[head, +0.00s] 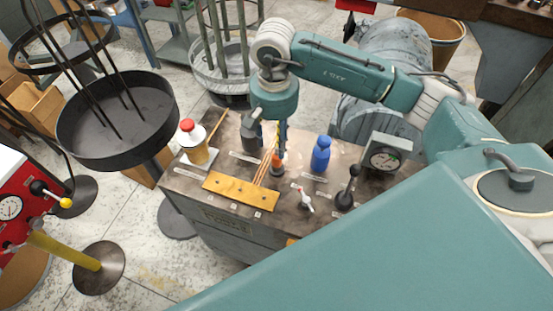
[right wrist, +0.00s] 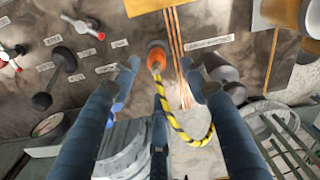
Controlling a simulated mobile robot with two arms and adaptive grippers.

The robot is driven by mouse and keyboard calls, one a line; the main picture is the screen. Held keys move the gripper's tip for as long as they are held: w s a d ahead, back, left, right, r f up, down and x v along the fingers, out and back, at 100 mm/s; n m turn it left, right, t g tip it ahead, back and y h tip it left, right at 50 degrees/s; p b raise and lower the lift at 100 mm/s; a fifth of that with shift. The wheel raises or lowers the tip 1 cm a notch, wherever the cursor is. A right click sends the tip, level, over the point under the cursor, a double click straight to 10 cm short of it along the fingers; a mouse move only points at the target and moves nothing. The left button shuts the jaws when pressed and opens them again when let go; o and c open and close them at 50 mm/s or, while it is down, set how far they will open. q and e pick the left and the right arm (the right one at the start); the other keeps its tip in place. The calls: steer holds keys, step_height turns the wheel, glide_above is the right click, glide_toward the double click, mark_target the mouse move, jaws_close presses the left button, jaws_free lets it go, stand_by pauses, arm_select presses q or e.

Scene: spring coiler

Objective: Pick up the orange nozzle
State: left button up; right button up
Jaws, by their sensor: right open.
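The orange nozzle (right wrist: 156,55) stands on the bench top in the right wrist view, with a yellow-and-black striped cord or hose (right wrist: 187,137) beside it. In the head view only a small orange part of the nozzle (head: 277,159) shows beneath my right gripper (head: 281,142). My right gripper is open. In the right wrist view its dark fingers (right wrist: 160,75) are spread around the nozzle's place in the picture, with no visible grip on it. How far the fingertips are above the nozzle is hard to tell. My left gripper is not in view.
A blue bottle (head: 320,154), a yellow plate (head: 240,191), a red-capped bottle (head: 194,143), a black-knobbed lever (head: 345,197), a small red-and-white part (head: 305,201) and a gauge (head: 385,157) crowd the bench (head: 225,218).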

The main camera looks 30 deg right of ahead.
mark_target(277, 155)
step_height(277, 155, down, 3)
steer(key=shift+r, duration=0.1)
steer(key=shift+s+f+p, duration=0.1)
steer(key=shift+f+p, duration=0.25)
steer(key=shift+p, duration=0.2)
steer(key=f+p, duration=0.1)
steer(key=f, duration=0.2)
steer(key=shift+s+d+f+p, duration=0.1)
steer(key=shift+s+f+p, duration=0.1)
steer(key=shift+f+p, duration=0.15)
steer(key=shift+f, duration=0.4)
steer(key=shift+w, duration=0.1)
jaws_close()
